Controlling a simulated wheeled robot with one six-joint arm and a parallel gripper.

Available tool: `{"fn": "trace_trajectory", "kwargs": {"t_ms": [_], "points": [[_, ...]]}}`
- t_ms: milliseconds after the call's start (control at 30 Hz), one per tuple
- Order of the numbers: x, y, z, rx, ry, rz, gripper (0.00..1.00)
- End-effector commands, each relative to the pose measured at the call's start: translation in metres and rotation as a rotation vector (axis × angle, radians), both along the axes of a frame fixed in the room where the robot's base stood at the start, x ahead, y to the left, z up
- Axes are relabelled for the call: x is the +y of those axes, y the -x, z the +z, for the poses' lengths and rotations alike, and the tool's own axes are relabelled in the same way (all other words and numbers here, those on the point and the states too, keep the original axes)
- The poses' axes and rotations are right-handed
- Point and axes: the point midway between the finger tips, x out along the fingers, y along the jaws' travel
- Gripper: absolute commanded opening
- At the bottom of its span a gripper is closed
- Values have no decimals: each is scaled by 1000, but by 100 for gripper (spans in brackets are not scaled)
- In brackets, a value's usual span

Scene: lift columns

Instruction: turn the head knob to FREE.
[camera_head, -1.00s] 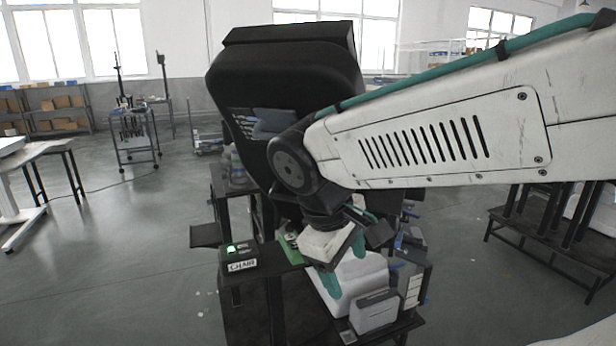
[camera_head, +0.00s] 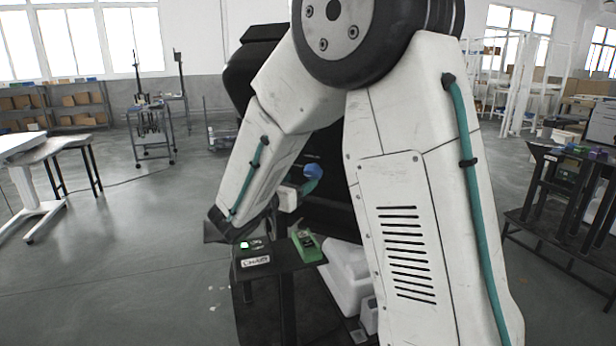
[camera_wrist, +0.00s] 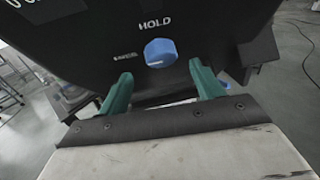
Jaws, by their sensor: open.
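The blue head knob (camera_wrist: 160,52) is on a dark panel (camera_wrist: 85,30) in the wrist view, below the word HOLD. A smaller label to its left is too blurred to read. A pale mark shows at the knob's lower edge. My gripper (camera_wrist: 163,84) is open, its two green fingers apart and pointing toward the panel. The knob lies beyond the gap between the fingertips, with nothing held. In the head view, the blue knob (camera_head: 312,172) shows beside a green finger of my gripper (camera_head: 308,187); my arm hides much of the dark head.
A dark stand (camera_head: 268,268) with a CHAIR label and a lit green button is below my arm. A dark bench (camera_head: 560,200) stands at right.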

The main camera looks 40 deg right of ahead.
Motion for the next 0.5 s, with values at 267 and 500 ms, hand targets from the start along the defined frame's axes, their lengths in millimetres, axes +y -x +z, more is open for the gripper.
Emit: {"fn": "trace_trajectory", "kwargs": {"t_ms": [267, 500], "points": [[-41, -15, 0, -1, -2, -4, 66], [-52, -20, 0, -1, -3, -2, 66]]}}
